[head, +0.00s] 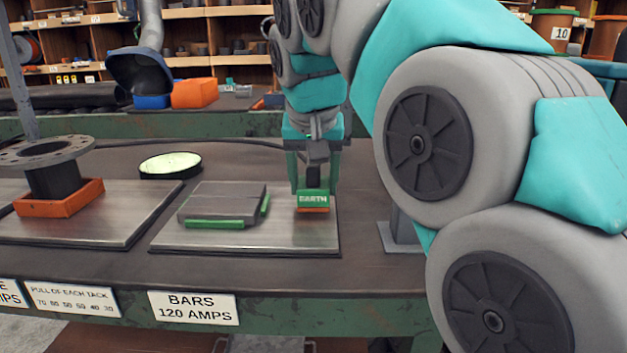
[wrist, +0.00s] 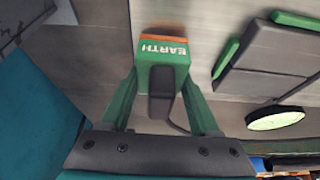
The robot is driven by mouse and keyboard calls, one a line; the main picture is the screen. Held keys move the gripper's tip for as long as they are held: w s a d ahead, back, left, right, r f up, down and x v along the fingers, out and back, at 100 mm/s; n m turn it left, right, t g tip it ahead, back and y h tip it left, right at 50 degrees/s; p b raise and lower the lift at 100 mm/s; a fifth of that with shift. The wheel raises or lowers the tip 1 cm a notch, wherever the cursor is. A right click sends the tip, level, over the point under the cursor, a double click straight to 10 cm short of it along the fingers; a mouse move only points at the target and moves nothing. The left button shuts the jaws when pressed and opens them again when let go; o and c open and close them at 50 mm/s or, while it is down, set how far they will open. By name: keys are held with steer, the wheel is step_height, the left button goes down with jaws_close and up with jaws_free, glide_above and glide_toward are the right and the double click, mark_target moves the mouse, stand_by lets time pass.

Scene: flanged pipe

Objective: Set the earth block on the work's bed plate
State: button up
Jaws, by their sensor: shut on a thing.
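The earth block (head: 313,200) is green with white EARTH lettering and an orange base. My gripper (head: 314,188) is shut on it from above, one green finger on each side. The block is upright at the right end of the middle bed plate (head: 240,237); I cannot tell whether its base touches the metal. In the wrist view the block (wrist: 165,50) sits between the fingers of my gripper (wrist: 161,80), with a dark lug on top. A second bed plate (head: 110,232) at left carries the flanged pipe (head: 55,172) in an orange seat.
Dark bars with green edges (head: 222,203) lie on the middle plate, left of the block. A round pale-faced disc (head: 170,164) lies behind. A "BARS 120 AMPS" label (head: 193,307) is on the bench front. A dark hood (head: 143,72) hangs at upper left.

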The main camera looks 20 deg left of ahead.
steer(key=shift+f+b, duration=0.3)
steer(key=shift+f, duration=0.15)
stand_by(0.3)
steer(key=o, duration=1.4)
steer(key=shift+o, duration=0.2)
steer(key=p+v, duration=0.1)
steer(key=v, duration=0.6)
steer(key=shift+s+r, duration=0.2)
steer(key=shift+r, duration=0.15)
